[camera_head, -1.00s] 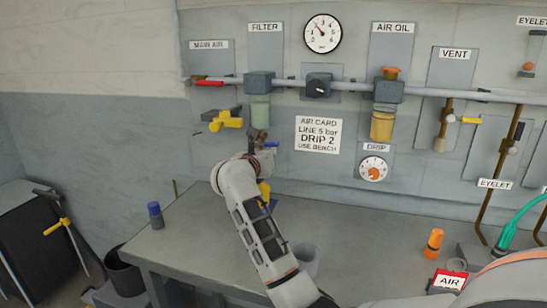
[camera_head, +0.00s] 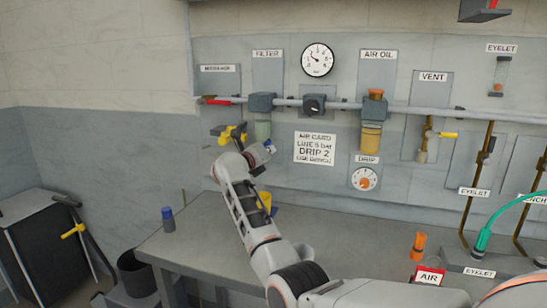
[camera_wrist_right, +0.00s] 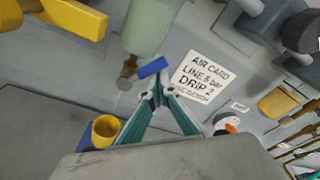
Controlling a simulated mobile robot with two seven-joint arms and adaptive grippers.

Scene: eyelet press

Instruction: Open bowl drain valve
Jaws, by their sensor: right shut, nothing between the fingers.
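The filter bowl (camera_head: 262,130) is pale green and hangs under the FILTER block. In the right wrist view the bowl (camera_wrist_right: 152,25) has a brass drain valve (camera_wrist_right: 126,79) at its lower end, with a blue lever (camera_wrist_right: 153,67) sticking out to the right and tilted slightly up. My right gripper (camera_head: 262,151) is just below the bowl. In the wrist view its fingertips (camera_wrist_right: 163,92) are together and empty, close under the lever's right part. I cannot tell whether they touch it. A thin pale line runs down below the brass part. My left gripper is out of view.
A yellow cup (camera_wrist_right: 105,128) stands below the valve. A yellow handle (camera_head: 232,133) sits left of the bowl, near the red MAIN AIR lever (camera_head: 217,101). An air card (camera_head: 315,148) is right of it. A blue-capped bottle (camera_head: 168,220) stands on the bench's left.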

